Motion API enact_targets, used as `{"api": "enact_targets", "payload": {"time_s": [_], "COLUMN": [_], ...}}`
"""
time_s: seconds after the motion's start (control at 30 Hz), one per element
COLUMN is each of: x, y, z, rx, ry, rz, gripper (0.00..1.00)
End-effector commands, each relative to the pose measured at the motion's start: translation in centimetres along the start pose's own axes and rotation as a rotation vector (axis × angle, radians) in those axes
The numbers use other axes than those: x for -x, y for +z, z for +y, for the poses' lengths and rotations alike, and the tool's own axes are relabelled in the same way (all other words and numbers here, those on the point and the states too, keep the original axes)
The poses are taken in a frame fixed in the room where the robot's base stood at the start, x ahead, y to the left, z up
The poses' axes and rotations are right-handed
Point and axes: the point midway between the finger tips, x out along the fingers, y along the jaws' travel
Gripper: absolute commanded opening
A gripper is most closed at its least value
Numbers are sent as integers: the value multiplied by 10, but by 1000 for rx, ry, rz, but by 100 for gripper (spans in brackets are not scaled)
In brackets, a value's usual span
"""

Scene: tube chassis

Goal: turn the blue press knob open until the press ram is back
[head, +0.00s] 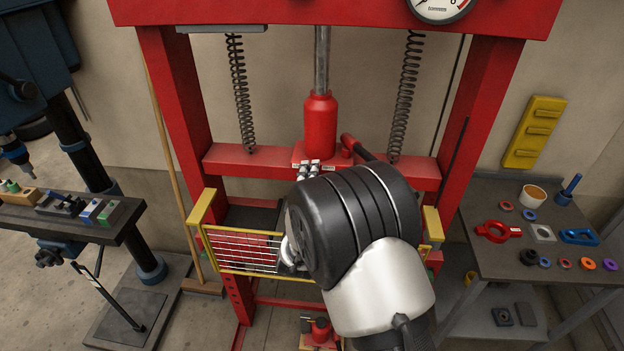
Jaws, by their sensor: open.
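The red press frame (185,95) fills the middle of the head view. Its ram unit is a red cylinder (320,128) with a bright steel rod (322,60) above it, standing on the red crossbeam (240,160). Small metal fittings (309,170) sit at the cylinder's foot. I cannot make out the blue press knob; my arm covers part of the press. My gripper (288,252) shows only in part beside my dark wrist, in front of the yellow-framed guard. It is open, with nothing seen in it; its fingertips are mostly hidden.
A yellow-framed wire guard (240,250) stands low in the press. A dark table (480,210) at right holds rings, a red clamp (495,231) and a blue-handled tool (569,190). A drill press (75,120) and bench (60,220) stand at left.

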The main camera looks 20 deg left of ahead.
Motion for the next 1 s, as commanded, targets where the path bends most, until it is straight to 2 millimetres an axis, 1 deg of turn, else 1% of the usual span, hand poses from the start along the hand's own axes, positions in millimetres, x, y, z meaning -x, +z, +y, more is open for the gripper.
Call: {"api": "enact_targets", "payload": {"time_s": [0.47, 0.57, 0.67, 0.73, 1.0], "x": [0, 3, 14, 26, 84], "y": [0, -1, -1, -1, -1], "z": [0, -1, -1, -1, 1], "rx": [0, 1, 2, 1, 1], "ry": [-1, -2, -3, -5, 1], "rz": [1, 2, 3, 4, 3], "gripper": [48, 48, 48, 48, 48]}}
